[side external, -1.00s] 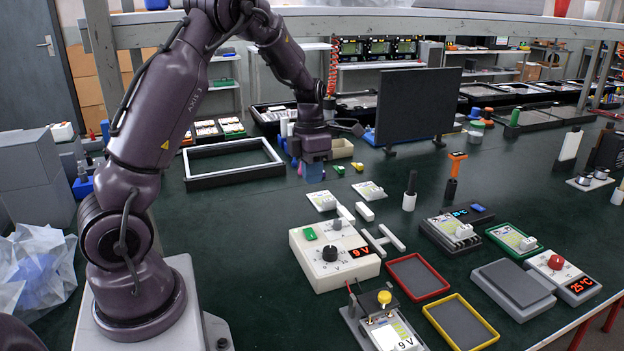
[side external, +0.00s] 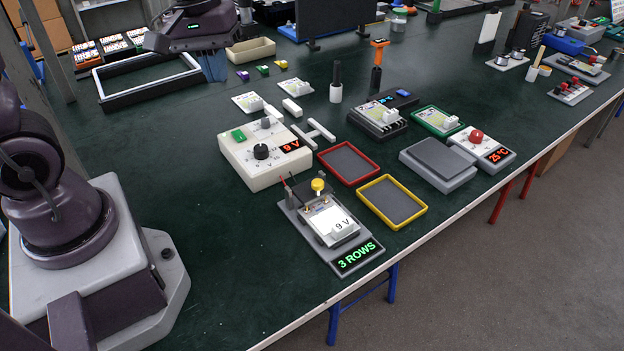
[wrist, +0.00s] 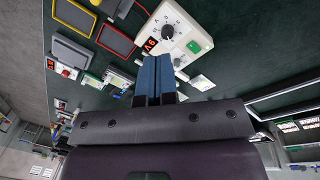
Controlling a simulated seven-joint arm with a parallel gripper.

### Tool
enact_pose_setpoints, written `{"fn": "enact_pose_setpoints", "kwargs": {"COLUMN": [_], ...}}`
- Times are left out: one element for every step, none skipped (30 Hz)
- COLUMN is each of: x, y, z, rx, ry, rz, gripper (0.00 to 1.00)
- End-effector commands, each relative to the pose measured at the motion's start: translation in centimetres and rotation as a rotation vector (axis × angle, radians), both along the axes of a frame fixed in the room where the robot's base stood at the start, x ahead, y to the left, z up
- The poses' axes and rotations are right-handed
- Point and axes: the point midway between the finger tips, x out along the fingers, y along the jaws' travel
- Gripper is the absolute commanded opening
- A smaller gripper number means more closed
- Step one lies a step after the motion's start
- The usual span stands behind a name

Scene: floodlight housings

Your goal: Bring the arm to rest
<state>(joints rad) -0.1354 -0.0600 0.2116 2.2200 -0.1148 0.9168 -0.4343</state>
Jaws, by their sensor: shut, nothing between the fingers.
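My gripper (side external: 213,68) hangs over the green table at the upper left of the side view, beside the right end of a black-and-white frame. Its blue fingers (wrist: 154,80) are together and hold nothing in the wrist view. They are clear of the cream control box (side external: 265,155), which has a black knob and a red "9 V" display. That box also shows in the wrist view (wrist: 180,30). The grey test stand (side external: 300,215) carries a unit marked "9 V" and a green "3 ROWS" display. The fingertips' height above the table is hard to tell.
The frame (side external: 120,102) and a beige bin (side external: 236,58) are near my gripper. Red (side external: 374,176) and yellow (side external: 418,217) trays, a finned housing (side external: 378,128), a green-rimmed tray (side external: 418,110) and a grey platform (side external: 437,160) stand to the right. Bare table lies left of the control box.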

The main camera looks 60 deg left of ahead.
Motion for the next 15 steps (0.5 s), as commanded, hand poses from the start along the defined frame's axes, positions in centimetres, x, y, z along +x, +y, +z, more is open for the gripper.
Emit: {"fn": "enact_pose_setpoints", "kwargs": {"x": [-1.0,-1.6,-2.4,-3.0,-3.6,-4.4,-4.9,-5.4,-6.0,-6.4,-6.8,-7.1,-7.4,-7.5,-7.7], "y": [-1.4,-2.1,-3.0,-3.7,-4.3,-5.0,-5.5,-5.9,-6.4,-6.7,-7.0,-7.4,-7.6,-7.8,-7.9], "z": [1.2,1.7,2.4,2.8,3.2,3.8,4.1,4.5,4.8,5.1,5.4,5.8,6.0,6.3,6.6], "rx": [0.029,0.05,0.079,0.103,0.128,0.161,0.183,0.207,0.233,0.249,0.264,0.279,0.289,0.298,0.307], "ry": [-0.051,-0.077,-0.11,-0.135,-0.158,-0.188,-0.21,-0.232,-0.258,-0.276,-0.294,-0.318,-0.334,-0.349,-0.368], "rz": [-0.157,-0.247,-0.361,-0.441,-0.514,-0.598,-0.648,-0.692,-0.731,-0.749,-0.761,-0.775,-0.784,-0.79,-0.796], "gripper": [0.0,0.0,0.0,0.0,0.0,0.0,0.0,0.0,0.0,0.0,0.0,0.0,0.0,0.0,0.0]}}
